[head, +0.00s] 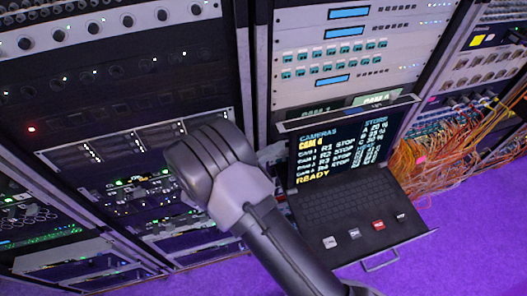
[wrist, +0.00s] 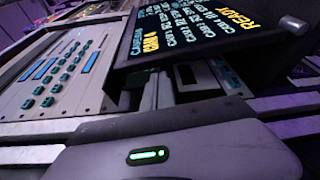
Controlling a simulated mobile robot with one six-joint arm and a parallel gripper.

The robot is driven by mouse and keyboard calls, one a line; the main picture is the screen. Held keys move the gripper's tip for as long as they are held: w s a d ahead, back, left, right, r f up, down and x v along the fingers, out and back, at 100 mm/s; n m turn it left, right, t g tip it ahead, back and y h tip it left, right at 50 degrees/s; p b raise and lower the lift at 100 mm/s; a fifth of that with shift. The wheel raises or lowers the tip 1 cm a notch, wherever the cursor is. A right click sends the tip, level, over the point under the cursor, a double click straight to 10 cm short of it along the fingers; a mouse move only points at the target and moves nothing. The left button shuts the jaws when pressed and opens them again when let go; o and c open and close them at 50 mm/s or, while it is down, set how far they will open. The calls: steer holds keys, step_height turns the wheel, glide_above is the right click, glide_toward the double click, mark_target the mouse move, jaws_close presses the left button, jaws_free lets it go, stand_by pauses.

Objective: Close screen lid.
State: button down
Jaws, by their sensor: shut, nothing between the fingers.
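The screen lid (head: 345,142) stands open at the back of a pulled-out keyboard drawer (head: 352,215), its lit face showing camera lines and READY. In the head view my own arm hides the gripper, left of the lid.
The drawer has several coloured keys and a front handle (head: 381,262). Racks of equipment (head: 345,50) stand behind and left. Orange cables (head: 435,160) hang at the right. Purple floor (head: 470,230) is clear at the lower right.

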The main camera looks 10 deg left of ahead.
steer(key=shift+x, duration=1.15)
